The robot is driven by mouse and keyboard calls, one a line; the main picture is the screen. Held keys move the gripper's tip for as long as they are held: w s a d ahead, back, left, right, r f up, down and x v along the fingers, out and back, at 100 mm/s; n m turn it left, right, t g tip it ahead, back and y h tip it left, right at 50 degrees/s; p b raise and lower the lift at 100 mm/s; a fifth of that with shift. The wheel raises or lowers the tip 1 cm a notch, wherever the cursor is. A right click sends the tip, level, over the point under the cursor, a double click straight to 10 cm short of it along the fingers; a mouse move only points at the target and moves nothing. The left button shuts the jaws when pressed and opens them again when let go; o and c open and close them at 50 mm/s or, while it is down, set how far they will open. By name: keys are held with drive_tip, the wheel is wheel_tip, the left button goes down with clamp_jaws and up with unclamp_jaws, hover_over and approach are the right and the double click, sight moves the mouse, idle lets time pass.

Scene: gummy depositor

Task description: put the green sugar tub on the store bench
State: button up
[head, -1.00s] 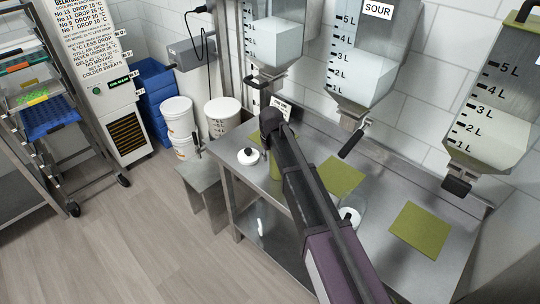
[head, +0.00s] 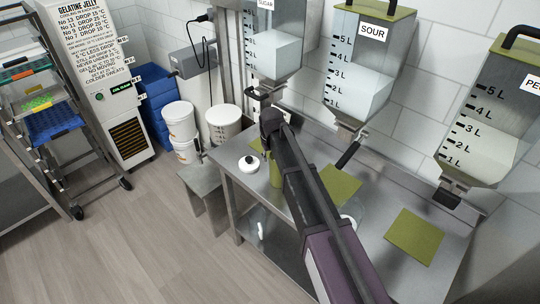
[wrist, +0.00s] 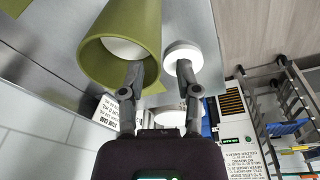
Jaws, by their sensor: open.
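The green sugar tub (wrist: 92,62) shows large in the wrist view, its open mouth towards the camera and white contents inside. In the head view a strip of it (head: 276,176) shows on the steel worktable, mostly hidden behind my arm. My gripper (wrist: 158,70) is open, one finger over the tub's mouth and the other outside its wall, so the fingers straddle the rim. I cannot tell whether either finger touches it. A low steel bench (head: 202,180) stands left of the worktable; I cannot tell whether it is the store bench.
Green mats (head: 414,236) lie on the worktable (head: 375,240). Hoppers with dark handles (head: 362,75) hang above it. White buckets (head: 180,120) stand behind the low bench.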

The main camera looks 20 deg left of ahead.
wheel_tip(320, 180, up, 7)
drive_tip(key=s+p, duration=0.1)
drive_tip(key=p, duration=0.5)
drive_tip(key=shift+d, duration=0.25)
idle(0.4)
